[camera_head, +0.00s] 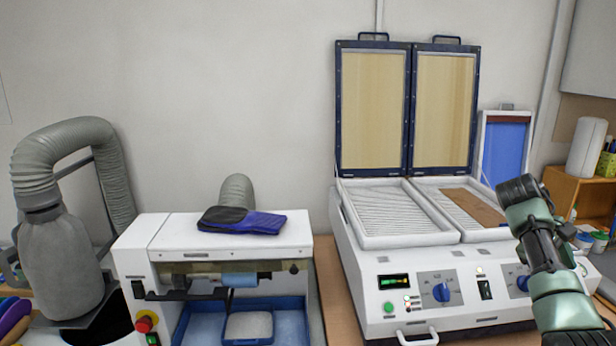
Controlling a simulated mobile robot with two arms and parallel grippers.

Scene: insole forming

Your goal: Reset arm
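My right arm, green and black, comes in from the lower right and rises in front of the right part of the white forming machine (460,300). I can make out no fingertips on it, so my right gripper does not show. My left arm and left gripper are out of view. The machine's two dark-framed lids (408,108) stand open and upright at the back. A flat brown piece (474,207) lies on the right white tray. The left white tray (388,214) looks empty.
A white grinding machine (175,236) stands at the left, with folded blue and black cloth (242,220) on top. A grey hose and bag (62,250) stand further left. A wooden shelf (592,192) with a white roll (586,147) is at the far right, close to my arm.

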